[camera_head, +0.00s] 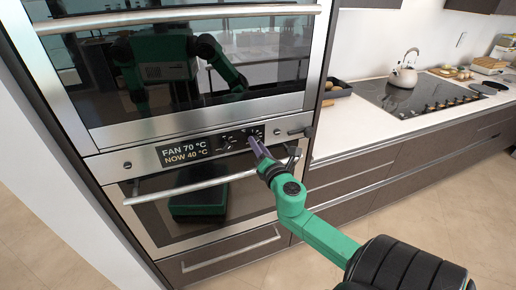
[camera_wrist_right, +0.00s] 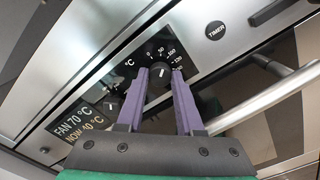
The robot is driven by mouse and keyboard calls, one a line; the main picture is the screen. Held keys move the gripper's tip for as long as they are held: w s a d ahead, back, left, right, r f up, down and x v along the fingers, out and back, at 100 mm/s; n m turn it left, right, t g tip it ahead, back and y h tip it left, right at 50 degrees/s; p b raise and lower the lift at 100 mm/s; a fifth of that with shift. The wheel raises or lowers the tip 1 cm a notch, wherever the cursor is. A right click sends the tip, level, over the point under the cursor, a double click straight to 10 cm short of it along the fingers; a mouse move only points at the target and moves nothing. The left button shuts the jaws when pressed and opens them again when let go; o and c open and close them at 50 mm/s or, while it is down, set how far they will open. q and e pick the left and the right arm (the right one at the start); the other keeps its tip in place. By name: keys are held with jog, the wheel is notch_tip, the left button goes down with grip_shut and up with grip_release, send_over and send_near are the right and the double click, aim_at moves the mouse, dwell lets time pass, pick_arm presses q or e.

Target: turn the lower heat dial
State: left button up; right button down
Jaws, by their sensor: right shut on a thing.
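The lower heat dial (camera_wrist_right: 158,79) is a round black knob with a white mark, ringed by a temperature scale and a °C label. It sits on the lower oven's control panel (camera_head: 140,160). My right gripper (camera_wrist_right: 161,76) has its two purple fingers on either side of the dial and is shut on it. In the head view the right gripper (camera_head: 254,138) reaches the panel from the lower right, and its fingers hide most of the dial. The display (camera_head: 184,150) reads FAN 70 °C and NOW 40 °C. My left gripper is not in view.
A second small knob (camera_wrist_right: 111,104) lies between display and dial. A TIMER button (camera_wrist_right: 215,30) is on the other side. The oven door handle (camera_head: 165,194) runs below the panel, close under my right gripper. The upper oven (camera_head: 120,135) is above. A counter with a kettle (camera_head: 403,76) stands right.

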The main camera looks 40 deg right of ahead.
jog(key=m, duration=0.3)
jog(key=shift+f+m, duration=0.1)
jog(key=shift+m, duration=0.3)
jog(key=m, duration=0.3)
jog(key=shift+m, duration=0.3)
jog(key=m, duration=0.3)
jog(key=shift+m, duration=0.4)
jog(key=m, duration=0.3)
jog(key=shift+p, duration=0.4)
jog(key=m+p, duration=0.1)
jog(key=m, duration=0.2)
jog(key=m+p, duration=0.1)
jog(key=m, duration=0.2)
jog(key=shift+m, duration=0.4)
jog(key=m+p, duration=0.2)
jog(key=m, duration=0.1)
jog(key=shift+m, duration=0.3)
jog(key=shift+m+p, duration=0.7)
jog(key=shift+m, duration=0.5)
